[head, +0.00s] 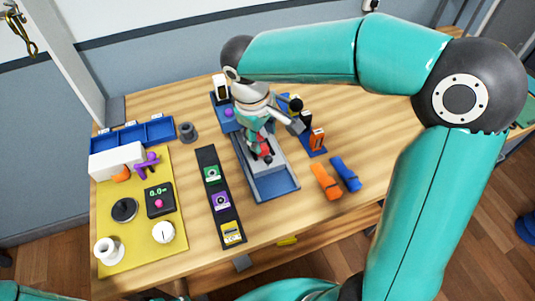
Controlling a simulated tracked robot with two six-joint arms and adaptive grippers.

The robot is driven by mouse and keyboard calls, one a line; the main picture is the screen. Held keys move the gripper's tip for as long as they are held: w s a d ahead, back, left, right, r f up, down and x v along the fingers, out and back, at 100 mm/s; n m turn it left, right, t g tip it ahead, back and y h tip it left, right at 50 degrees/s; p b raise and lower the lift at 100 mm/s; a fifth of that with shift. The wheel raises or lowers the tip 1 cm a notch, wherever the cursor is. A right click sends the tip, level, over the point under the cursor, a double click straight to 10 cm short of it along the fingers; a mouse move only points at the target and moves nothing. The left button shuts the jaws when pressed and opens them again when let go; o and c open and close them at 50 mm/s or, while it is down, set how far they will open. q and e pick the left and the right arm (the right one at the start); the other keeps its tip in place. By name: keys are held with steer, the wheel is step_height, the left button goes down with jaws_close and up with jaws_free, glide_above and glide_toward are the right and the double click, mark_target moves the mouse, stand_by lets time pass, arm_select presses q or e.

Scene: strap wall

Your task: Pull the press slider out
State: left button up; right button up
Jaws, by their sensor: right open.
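The press (278,184) looks like a long blue tray-like frame with a light grey slider part (278,162) in it, near the middle of the table. My right gripper (263,148) reaches down over the grey part from behind and is open. A small red piece shows at its fingertips; I cannot tell whether the fingers touch it. My right wrist and hand hide the far part of the press. My left gripper is not in view.
A dark strip with green, purple and yellow blocks (220,198) lies left of the press. Orange (325,181) and blue (346,174) rolled straps lie to its right. A yellow mat (140,237) with several items fills the left. The table's right side is clear.

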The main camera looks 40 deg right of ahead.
mark_target(268, 157)
steer(key=f, duration=0.3)
steer(key=d+f, duration=0.1)
steer(key=f, duration=0.3)
steer(key=d+f, duration=0.1)
steer(key=f, duration=0.2)
steer(key=shift+w+f, duration=0.25)
steer(key=shift+w, duration=0.05)
jaws_close()
